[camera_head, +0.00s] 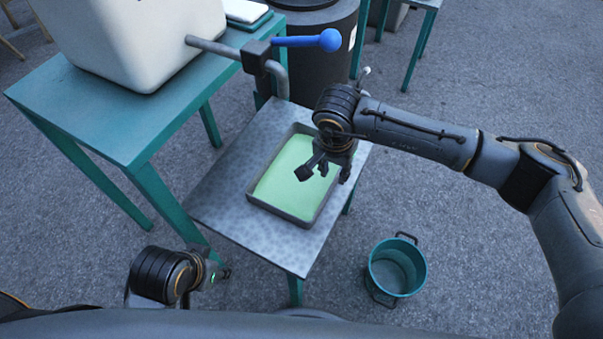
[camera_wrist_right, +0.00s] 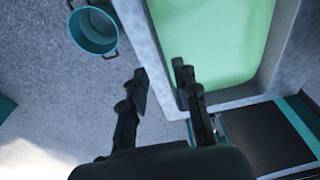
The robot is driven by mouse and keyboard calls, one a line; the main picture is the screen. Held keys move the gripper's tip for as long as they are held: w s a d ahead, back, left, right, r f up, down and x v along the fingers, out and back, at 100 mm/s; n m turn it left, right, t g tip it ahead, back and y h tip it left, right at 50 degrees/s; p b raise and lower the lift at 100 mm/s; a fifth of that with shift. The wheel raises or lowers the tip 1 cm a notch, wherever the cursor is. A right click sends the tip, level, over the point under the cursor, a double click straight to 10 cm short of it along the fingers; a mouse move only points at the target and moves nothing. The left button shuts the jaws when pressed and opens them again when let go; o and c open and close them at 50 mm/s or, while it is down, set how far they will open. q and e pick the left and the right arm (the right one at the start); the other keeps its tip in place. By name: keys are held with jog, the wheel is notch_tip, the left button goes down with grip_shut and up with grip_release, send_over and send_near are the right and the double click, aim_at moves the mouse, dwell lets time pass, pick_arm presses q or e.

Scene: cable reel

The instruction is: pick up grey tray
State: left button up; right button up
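The grey tray (camera_head: 281,212) is a shallow rectangular box with a pale green inside, lying flat on a small speckled grey table. It also shows in the right wrist view (camera_wrist_right: 235,101). My right gripper (camera_head: 323,170) is over the tray's right side, fingers pointing down. In the right wrist view its two fingers (camera_wrist_right: 161,76) are apart with nothing held between them. One finger is near the tray's edge and the other lies to the outer side; contact cannot be told. My left gripper (camera_head: 217,272) is low beside the table, small and partly hidden by its wrist.
The small table (camera_head: 223,192) has bare surface left of the tray. A teal bucket (camera_head: 397,267) stands on the ground at right. A teal table (camera_head: 120,115) with a white container (camera_head: 135,40) is at left.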

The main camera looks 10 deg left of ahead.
aim_at(334, 180)
jog(key=f, duration=0.2)
jog(key=w+f, duration=0.1)
jog(key=f, duration=0.1)
jog(key=f+b, duration=0.1)
jog(key=f, duration=0.1)
jog(key=shift+w+d+f, duration=0.15)
jog(key=shift+w+d, duration=0.05)
jog(key=shift+d, duration=0.05)
grip_shut()
